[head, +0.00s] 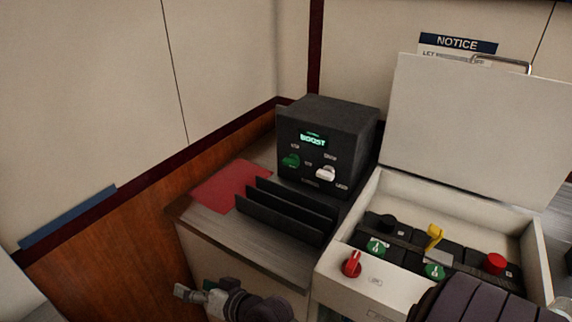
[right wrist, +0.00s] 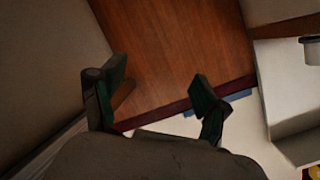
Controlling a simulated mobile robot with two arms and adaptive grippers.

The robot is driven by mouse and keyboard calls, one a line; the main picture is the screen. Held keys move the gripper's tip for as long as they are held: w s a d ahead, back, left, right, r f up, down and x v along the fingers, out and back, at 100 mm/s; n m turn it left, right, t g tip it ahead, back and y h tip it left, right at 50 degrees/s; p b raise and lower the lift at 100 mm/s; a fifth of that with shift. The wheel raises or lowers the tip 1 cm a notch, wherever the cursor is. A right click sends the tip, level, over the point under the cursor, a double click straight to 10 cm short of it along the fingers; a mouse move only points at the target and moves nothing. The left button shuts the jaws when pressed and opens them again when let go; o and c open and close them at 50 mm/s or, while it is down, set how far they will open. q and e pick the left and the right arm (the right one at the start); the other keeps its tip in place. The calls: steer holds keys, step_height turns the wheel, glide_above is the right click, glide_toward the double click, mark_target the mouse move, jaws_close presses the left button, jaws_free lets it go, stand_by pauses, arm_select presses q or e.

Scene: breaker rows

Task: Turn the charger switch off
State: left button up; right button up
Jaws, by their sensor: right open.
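The charger appears to be the black box (head: 340,125) on the grey counter, with a lit green display (head: 313,139) reading BOOST. Its front has a green knob (head: 290,160) on the left and a white knob (head: 326,173) on the right, with small labels I cannot read clearly. I cannot tell which knob is the charger switch. My right gripper (head: 192,293) is low in front of the counter, below and left of the box, apart from it. In the right wrist view its fingers (right wrist: 158,85) are spread with nothing between them. My left gripper is not in view.
A black slotted rack (head: 285,215) and a red mat (head: 228,186) lie before the box.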

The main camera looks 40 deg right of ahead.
mark_target(290, 161)
steer(key=w+d+r+m+t, duration=0.1)
steer(key=r+m+t, duration=0.15)
steer(key=r, duration=0.45)
steer(key=w+d+r+m+t+h, duration=0.1)
steer(key=r+m+t, duration=0.15)
steer(key=r, duration=0.55)
steer(key=w+d+r+m+t, duration=0.1)
steer(key=r+t, duration=0.2)
steer(key=r, duration=0.4)
steer(key=w+d+r+m+t+h, duration=0.1)
steer(key=d+r+m+h, duration=0.35)
steer(key=m+h, duration=0.3)
steer(key=w+d+r+m+h, duration=0.1)
steer(key=d+r+m+h, duration=0.3)
steer(key=d+m+h, duration=0.4)
steer(key=d+m+g+h, duration=0.6)
steer(key=m+g+h, duration=0.15)
steer(key=m, duration=0.65)
step_height(290, 161, down, 11)
steer(key=d+m+g+y, duration=0.3)
steer(key=m+g+y, duration=0.3)
steer(key=m+g, duration=0.55)
arm_select(q)
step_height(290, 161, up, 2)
steer(key=shift+p, duration=1.1)
arm_select(e)
steer(key=shift+n, duration=0.4)
steer(key=x, duration=1.3)
steer(key=shift+w+f, duration=0.25)
steer(key=shift+f, duration=0.2)
